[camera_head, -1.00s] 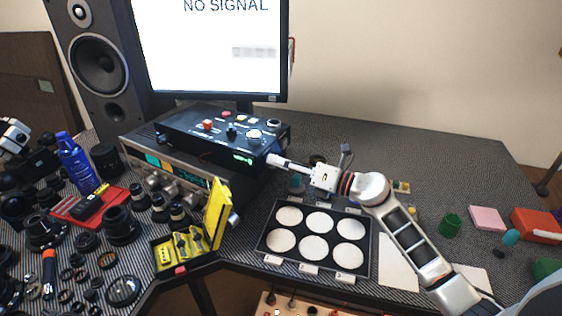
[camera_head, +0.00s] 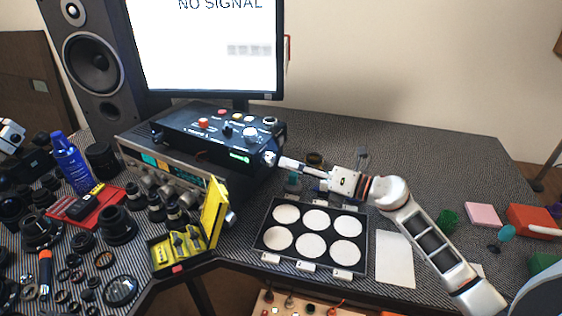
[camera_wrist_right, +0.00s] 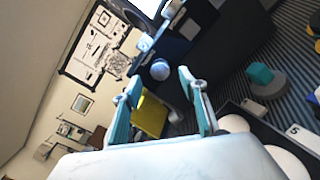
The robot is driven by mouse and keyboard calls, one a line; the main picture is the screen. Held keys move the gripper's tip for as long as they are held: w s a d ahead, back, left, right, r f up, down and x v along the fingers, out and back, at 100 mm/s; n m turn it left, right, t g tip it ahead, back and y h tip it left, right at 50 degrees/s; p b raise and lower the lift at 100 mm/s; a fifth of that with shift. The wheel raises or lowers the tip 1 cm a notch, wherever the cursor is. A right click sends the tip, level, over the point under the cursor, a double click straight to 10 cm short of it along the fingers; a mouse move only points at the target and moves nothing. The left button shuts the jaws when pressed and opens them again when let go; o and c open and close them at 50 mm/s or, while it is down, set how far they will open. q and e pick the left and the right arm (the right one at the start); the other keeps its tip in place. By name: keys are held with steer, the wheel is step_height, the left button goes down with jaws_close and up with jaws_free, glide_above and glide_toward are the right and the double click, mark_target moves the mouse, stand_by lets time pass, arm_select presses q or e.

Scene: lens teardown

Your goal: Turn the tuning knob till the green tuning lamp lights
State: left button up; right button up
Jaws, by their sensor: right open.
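The black control box (camera_head: 205,140) sits on top of the receiver. A round silver knob (camera_head: 270,158) sticks out of its right end; it also shows in the wrist view (camera_wrist_right: 160,69). A small green glow (camera_head: 239,157) shows on the box's front; I cannot tell whether it is the tuning lamp. My right gripper (camera_head: 283,161) points at the knob from the right. In the wrist view its teal-tipped fingers (camera_wrist_right: 159,84) are apart and empty, with the knob just beyond the gap between them. I cannot make out my left gripper.
A monitor (camera_head: 205,50) stands behind the box. The open yellow case (camera_head: 214,215) and the tray of white discs (camera_head: 260,243) lie in front. Many lens parts crowd the left. The desk behind my right arm is mostly clear.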

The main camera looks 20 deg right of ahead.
steer(key=v, duration=0.7)
stand_by(0.4)
